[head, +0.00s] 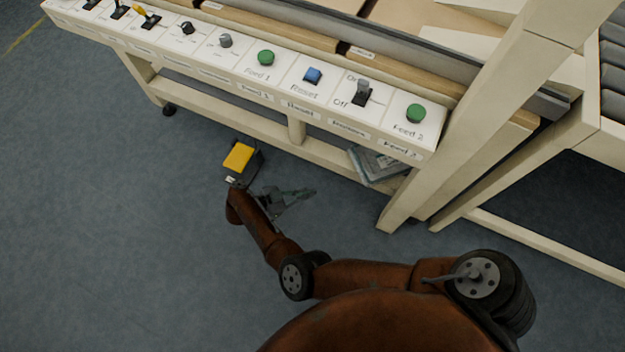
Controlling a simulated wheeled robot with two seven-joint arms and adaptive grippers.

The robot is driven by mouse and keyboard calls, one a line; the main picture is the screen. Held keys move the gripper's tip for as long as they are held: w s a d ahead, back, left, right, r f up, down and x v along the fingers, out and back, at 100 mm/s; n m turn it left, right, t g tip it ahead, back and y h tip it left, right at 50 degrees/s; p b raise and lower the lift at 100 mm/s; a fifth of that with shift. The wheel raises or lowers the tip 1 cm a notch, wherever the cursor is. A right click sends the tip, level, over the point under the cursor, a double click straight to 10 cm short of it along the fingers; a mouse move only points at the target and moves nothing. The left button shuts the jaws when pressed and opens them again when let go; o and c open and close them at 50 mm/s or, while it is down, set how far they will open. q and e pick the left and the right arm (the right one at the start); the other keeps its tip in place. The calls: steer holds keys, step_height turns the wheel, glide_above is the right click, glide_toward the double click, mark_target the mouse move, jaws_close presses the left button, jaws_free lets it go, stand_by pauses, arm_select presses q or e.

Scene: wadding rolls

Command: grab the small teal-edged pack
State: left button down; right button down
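A small flat pack (380,166) with a greyish, teal-looking edge lies low down under the right part of the control bench. The bench frame hides part of it, and I cannot tell if it rests on the floor or on a low ledge. My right gripper (300,197), dark grey at the end of my rust-brown arm, is left of the pack and apart from it. Its fingers point right, towards the pack. They are small and dark, so I cannot tell how far apart they are. Nothing shows between them. My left gripper is not in view.
A cream control bench (300,85) with buttons and levers stands above the pack; its lower rail (265,130) and right leg (400,205) are close by. A yellow-topped dark box (240,158) is beside my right wrist. Grey rollers (613,70) are at far right. Floor at left is clear.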

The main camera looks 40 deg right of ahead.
steer(key=shift+w+a, duration=0.15)
steer(key=shift+a, duration=0.55)
steer(key=c, duration=0.6)
jaws_free()
steer(key=shift+o, duration=0.2)
